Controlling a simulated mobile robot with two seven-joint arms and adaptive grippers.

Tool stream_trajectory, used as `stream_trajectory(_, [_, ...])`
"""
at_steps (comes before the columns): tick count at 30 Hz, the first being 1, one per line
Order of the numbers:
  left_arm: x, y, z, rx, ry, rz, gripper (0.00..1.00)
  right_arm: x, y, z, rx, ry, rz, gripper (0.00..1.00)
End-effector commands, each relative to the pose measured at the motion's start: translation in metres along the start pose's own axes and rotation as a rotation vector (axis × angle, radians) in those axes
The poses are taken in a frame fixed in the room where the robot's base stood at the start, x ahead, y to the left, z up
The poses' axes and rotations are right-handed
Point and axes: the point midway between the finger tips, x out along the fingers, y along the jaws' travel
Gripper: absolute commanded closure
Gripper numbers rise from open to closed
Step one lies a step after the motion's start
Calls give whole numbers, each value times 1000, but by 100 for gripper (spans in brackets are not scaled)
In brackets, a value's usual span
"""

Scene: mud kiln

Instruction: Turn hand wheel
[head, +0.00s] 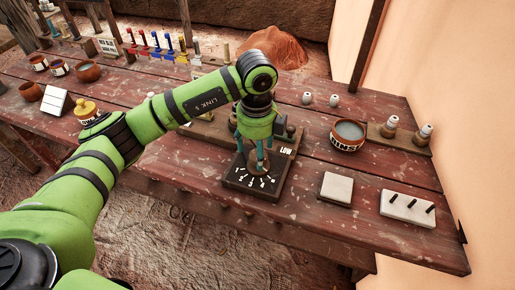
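My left arm reaches in from the left, and my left gripper (255,162) points down over a dark dial plate (258,186) on the wooden table. The plate has white numbers and marks along its front part. A small brown and grey part shows between and behind the teal fingers, low over the plate. It may be the hand wheel, but the gripper hides most of it. I cannot tell whether the fingers touch it or are closed on it. My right gripper is not in view.
A block marked LOW (286,151) stands just behind the plate. A white square tile (336,188) and a white board with dark pegs (408,207) lie to the right. A bowl (348,134) stands behind them. Bowls and colored tools crowd the back left.

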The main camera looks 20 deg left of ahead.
Motion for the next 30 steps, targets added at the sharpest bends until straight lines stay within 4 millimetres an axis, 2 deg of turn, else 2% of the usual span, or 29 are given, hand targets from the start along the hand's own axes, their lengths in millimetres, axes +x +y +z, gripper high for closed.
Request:
stream_trajectory(5, [0, 0, -2, 4, 3, 2, 31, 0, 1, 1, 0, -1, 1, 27])
stream_trajectory(8, [-8, 0, -2, 4, 2, -1, 31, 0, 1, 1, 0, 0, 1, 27])
stream_trajectory(11, [-24, -1, -1, 5, 2, -2, 31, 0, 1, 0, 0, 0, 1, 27])
stream_trajectory(21, [-95, 0, 0, 2, 0, -2, 31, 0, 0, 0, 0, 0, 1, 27])
stream_trajectory(25, [-111, 0, 1, 0, 0, -2, 31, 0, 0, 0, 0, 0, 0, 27])
stream_trajectory(30, [-119, 0, 1, 0, 2, 1, 31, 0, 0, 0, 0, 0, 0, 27])
